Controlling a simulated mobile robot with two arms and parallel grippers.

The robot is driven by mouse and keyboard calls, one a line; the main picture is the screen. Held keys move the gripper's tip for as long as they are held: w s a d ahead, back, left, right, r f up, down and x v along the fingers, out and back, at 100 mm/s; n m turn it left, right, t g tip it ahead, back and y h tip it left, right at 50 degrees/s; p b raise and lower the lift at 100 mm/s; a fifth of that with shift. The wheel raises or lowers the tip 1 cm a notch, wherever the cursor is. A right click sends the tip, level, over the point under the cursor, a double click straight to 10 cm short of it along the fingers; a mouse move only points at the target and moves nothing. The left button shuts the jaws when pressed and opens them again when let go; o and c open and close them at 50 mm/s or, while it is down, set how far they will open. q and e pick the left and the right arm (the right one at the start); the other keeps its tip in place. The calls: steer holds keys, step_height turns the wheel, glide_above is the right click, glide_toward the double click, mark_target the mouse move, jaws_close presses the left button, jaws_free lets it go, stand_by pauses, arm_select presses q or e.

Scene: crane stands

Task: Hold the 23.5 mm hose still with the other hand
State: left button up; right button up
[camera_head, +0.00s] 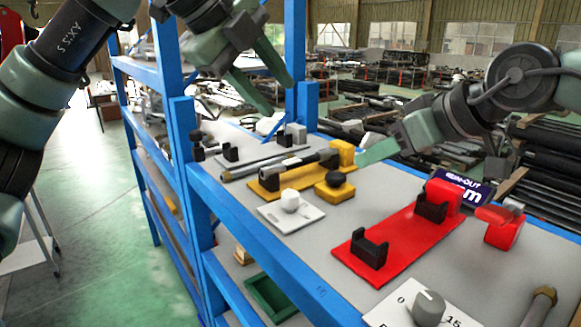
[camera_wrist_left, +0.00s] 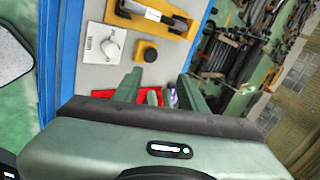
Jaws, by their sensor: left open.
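A grey and black hose (camera_head: 285,163) lies in the cradle of the yellow stand (camera_head: 312,186); it also shows in the left wrist view (camera_wrist_left: 152,12). I cannot read its size. A second hose-like piece (camera_head: 540,305) with a brownish end is cut off at the lower right. My left gripper (camera_head: 278,97) is open and empty, above and behind the yellow stand's shelf; its fingers (camera_wrist_left: 160,92) are spread in the wrist view. My right gripper (camera_head: 368,154) has its fingertips beside the yellow end block; its jaw gap is not clear.
An empty red stand (camera_head: 385,248) with black cradles is in front, beside a red clamp (camera_head: 503,226) and a dark sign (camera_head: 462,187). White dial plates (camera_head: 305,217) lie on the grey shelf. Blue posts (camera_head: 182,150) stand at the left.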

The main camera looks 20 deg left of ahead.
mark_target(267, 169)
arm_select(q)
steer(key=d+f+y, duration=0.1)
steer(key=f+y, duration=0.1)
steer(key=f, duration=0.1)
steer(key=w+d+f+y, duration=0.1)
steer(key=f, duration=0.1)
steer(key=d+f+y, duration=0.1)
steer(key=f+y, duration=0.1)
steer(key=f, duration=0.1)
steer(key=shift+w+d+f+m+g+y, duration=0.2)
steer(key=shift+w+f+m+g+y, duration=0.1)
steer(key=shift+w+f+m, duration=0.1)
steer(key=f+y, duration=0.1)
steer(key=y, duration=0.1)
steer(key=f+y, duration=0.4)
steer(key=shift+w+m+t+y, duration=0.3)
steer(key=shift+t, duration=0.1)
steer(key=shift+w+a+f+t+y, duration=0.1)
steer(key=shift+a+t+y, duration=0.1)
steer(key=shift+y, duration=0.4)
steer(key=shift+w+a+t+y, duration=0.1)
steer(key=shift+a+t+y, duration=0.1)
steer(key=shift+y, duration=0.4)
steer(key=shift+w+a+f+y, duration=0.1)
steer(key=shift+a+y, duration=0.3)
steer(key=x, duration=0.7)
steer(key=shift+w+a, duration=0.1)
steer(key=shift+w, duration=0.05)
jaws_close()
